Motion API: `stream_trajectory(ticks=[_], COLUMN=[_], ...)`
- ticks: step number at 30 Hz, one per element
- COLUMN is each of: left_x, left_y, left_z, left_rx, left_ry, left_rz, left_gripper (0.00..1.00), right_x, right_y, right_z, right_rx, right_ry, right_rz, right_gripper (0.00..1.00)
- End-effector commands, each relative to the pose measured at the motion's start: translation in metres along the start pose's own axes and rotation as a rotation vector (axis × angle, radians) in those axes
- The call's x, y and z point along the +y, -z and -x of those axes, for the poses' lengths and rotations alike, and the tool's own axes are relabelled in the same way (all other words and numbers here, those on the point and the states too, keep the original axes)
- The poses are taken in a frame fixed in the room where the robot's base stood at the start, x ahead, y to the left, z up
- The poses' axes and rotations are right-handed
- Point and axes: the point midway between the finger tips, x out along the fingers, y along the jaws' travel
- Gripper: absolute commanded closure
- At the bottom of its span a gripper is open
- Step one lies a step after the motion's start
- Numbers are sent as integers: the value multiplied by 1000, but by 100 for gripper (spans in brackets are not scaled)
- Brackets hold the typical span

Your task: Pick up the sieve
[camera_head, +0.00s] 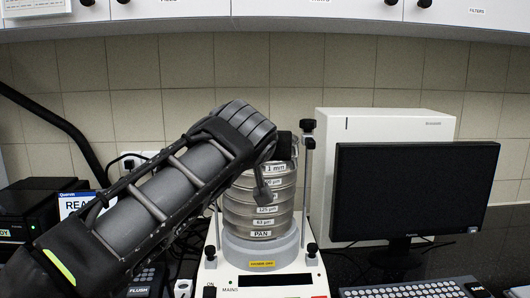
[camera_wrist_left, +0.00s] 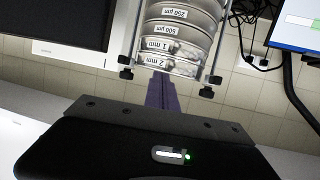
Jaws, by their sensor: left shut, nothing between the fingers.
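A round stack of metal sieves (camera_head: 284,195) stands upright on the shaker, with labels 1 mm down to 63 µm and PAN at the bottom. In the left wrist view, which is upside down, the 2 mm sieve (camera_wrist_left: 185,66) is the one nearest my fingers, with the 1 mm sieve (camera_wrist_left: 181,49) beyond it. My left gripper (camera_head: 263,192) is in front of the stack's upper left in the head view and hides part of it. Its fingers (camera_wrist_left: 161,80) are shut and empty, pointing at the stack. I cannot tell whether they touch it. My right gripper is not in view.
The shaker base (camera_head: 225,278) has upright clamp rods (camera_head: 307,180) with black knobs beside the stack. A monitor (camera_head: 415,190) and white cabinet (camera_head: 372,125) stand to the right. A black instrument (camera_head: 25,215) is at the left. Wall cupboards (camera_head: 300,12) hang above.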

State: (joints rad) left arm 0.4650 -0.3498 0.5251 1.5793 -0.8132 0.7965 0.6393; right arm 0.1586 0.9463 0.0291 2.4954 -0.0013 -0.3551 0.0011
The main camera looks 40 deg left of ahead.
Motion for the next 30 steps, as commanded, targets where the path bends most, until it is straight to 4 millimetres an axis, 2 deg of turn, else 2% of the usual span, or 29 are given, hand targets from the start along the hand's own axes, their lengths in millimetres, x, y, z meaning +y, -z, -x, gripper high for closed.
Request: stream_trajectory(ticks=[2, 11, 16, 20, 30], left_x=[0, 0, -7, -6, -6], left_y=[8, 7, 18, 6, -18], left_z=[3, 2, 3, 21, 88], left_rx=[0, 0, 0, 4, 3], left_ry=[-1, -1, -2, -2, -3], left_rz=[0, -1, 1, -2, -1], left_gripper=[100, 100, 100, 100, 100], right_x=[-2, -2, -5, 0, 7], right_y=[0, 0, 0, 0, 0], right_z=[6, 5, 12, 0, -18], right_rx=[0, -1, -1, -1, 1], right_ry=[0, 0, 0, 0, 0], right_rz=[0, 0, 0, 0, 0], right_gripper=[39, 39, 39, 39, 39])
